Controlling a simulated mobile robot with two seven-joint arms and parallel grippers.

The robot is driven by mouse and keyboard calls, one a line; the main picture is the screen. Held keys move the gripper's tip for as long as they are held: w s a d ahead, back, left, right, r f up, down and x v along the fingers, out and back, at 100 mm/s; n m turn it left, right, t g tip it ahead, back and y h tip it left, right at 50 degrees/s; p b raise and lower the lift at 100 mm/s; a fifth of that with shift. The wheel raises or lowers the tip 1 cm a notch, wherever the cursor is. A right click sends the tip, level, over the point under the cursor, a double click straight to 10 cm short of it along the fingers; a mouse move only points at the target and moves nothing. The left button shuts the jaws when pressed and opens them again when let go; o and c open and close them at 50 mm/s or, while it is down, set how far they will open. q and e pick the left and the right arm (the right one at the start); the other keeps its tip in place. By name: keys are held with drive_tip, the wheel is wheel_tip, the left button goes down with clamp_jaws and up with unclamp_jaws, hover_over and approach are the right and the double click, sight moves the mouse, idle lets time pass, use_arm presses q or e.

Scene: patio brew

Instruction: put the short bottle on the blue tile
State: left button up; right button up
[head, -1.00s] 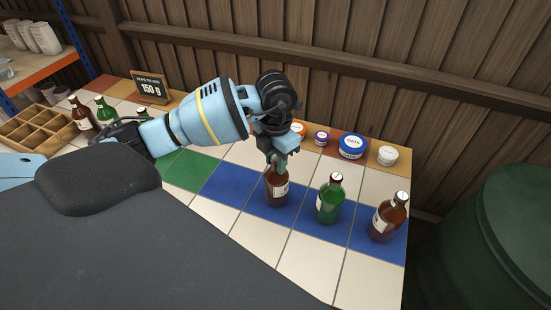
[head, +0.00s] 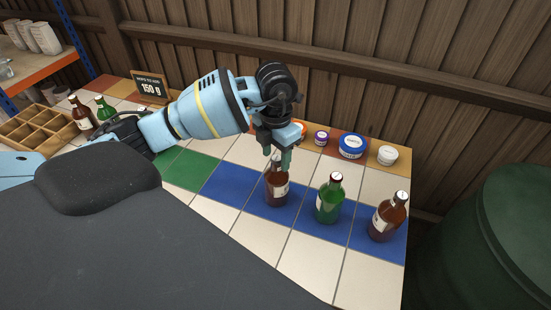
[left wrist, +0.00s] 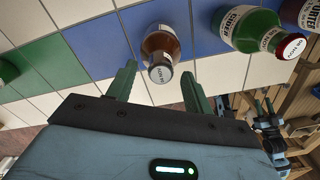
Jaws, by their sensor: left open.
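A brown bottle (head: 277,190) with a pale label stands upright on a blue tile (head: 231,183) in the blue row. It looks like the short bottle, though my gripper hides part of its top in the head view. In the left wrist view the brown bottle (left wrist: 161,45) shows its pale cap between the fingertips, with a gap on each side. My left gripper (head: 281,160) is open just above and around the bottle's neck; it also shows in the left wrist view (left wrist: 159,72). My right gripper is out of view.
A green bottle (head: 329,203) and another brown bottle (head: 386,222) stand on blue tiles to the right. Tubs, including a blue one (head: 352,146), line the back edge. More bottles and a wooden crate (head: 38,131) are at left. The front white tiles (head: 310,262) are clear.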

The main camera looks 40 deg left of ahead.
use_arm(q)
wheel_tip(320, 180, up, 10)
idle(0.4)
